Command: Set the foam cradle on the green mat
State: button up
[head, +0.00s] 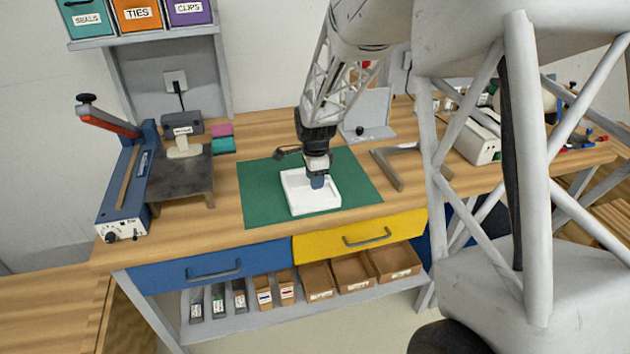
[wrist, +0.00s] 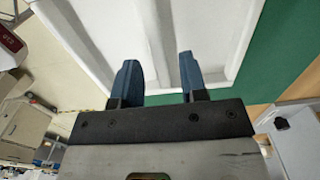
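The foam cradle (head: 327,200) is a white, shallow, tray-like block with raised rims. In the head view it is over the front middle of the green mat (head: 258,195), looking flat and level; I cannot tell whether it touches the mat. My gripper (head: 317,182) points down into the cradle. In the wrist view its two blue fingertips (wrist: 160,80) are apart, in front of the white cradle (wrist: 205,30), with a ridged part of it between them. I cannot tell whether they press on that part. The green mat (wrist: 285,50) also shows on the right there.
A blue lever device (head: 125,190) and a dark-topped stand (head: 178,178) are left of the mat. Pink and teal blocks (head: 222,138) lie behind its left corner. A grey bracket (head: 395,165) stands at its right. Wood is bare between the mat and the drawers (head: 360,237).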

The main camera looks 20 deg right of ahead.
notch_tip(320, 180, up, 11)
dwell(0.5)
dwell(0.3)
jog(key=shift+s, duration=0.1)
jog(key=s+a+r+n+t, duration=0.1)
jog(key=s+r+n, duration=0.3)
jog(key=s, duration=0.5)
jog(key=s+r+n, duration=0.4)
jog(key=s+r, duration=0.1)
jog(key=s, duration=0.3)
jog(key=s+a+n+t, duration=0.1)
jog(key=s+n, duration=0.8)
jog(key=s, duration=1.1)
jog(key=shift+s+a+n+t, duration=0.15)
jog(key=shift+n+t, duration=0.15)
jog(key=shift+n, duration=0.1)
